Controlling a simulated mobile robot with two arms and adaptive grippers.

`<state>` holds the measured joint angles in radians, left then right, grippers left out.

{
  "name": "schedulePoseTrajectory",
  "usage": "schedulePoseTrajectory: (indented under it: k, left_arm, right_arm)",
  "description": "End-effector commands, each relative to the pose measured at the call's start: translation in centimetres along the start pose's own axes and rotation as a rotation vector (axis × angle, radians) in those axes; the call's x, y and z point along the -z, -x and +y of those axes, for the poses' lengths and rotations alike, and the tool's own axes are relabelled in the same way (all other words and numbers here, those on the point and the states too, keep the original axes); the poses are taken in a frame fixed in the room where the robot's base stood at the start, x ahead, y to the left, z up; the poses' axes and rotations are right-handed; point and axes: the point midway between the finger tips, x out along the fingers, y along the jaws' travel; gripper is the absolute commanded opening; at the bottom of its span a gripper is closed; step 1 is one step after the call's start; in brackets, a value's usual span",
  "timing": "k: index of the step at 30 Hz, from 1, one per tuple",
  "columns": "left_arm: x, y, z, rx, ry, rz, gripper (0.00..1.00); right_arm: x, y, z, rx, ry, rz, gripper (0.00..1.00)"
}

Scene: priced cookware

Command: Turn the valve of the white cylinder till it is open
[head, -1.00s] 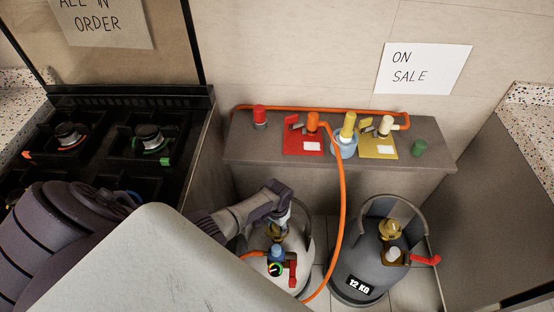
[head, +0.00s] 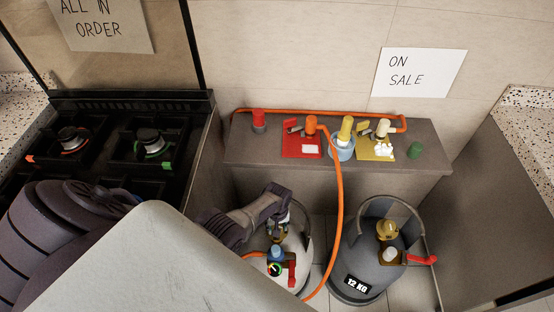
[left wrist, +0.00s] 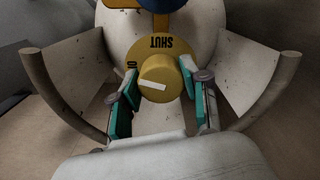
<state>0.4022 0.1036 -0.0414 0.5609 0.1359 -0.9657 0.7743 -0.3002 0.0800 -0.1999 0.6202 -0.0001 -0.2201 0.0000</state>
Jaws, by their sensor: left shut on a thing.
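The white cylinder (head: 292,248) stands on the floor, partly hidden by my left arm. Its yellow valve knob (left wrist: 158,76) has a white stripe lying nearly crosswise in the left wrist view. Behind the knob is a yellow plate (left wrist: 161,55) marked "SHUT" at the top; a partly covered word starting with "O" is at the left. My left gripper (left wrist: 160,84) is shut on the knob, with a teal-padded finger on each side. In the head view my left gripper (head: 279,217) reaches down over the cylinder's top. My right gripper is not in view.
A blue-topped regulator (head: 276,252) with a dial and red lever sits on the white cylinder. An orange hose (head: 341,210) hangs close by. A grey cylinder (head: 362,262) stands to the right. A ledge (head: 240,142) with colored valves is behind; a stove (head: 110,150) is left.

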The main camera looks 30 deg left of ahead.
Motion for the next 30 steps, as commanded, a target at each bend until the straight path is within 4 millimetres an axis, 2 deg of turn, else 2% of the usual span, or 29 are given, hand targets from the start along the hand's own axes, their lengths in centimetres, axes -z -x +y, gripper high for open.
schedulePoseTrajectory:
  k: [12, 28, 29, 30]
  left_arm:
    - [-0.01, 0.01, 0.1, -0.001, 0.177, 0.0, 0.11]
    - [0.02, 0.01, 0.1, -0.001, 0.198, 0.0, 0.11]
    - [0.02, 0.01, 0.1, -0.001, 0.198, 0.0, 0.49]
    - [0.02, 0.01, 0.1, -0.001, 0.198, 0.0, 0.56]
  right_arm:
    - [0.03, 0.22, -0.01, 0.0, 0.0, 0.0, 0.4]
    - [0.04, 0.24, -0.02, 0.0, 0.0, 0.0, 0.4]
    - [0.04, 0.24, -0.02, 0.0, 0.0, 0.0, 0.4]
    - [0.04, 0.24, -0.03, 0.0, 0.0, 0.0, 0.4]
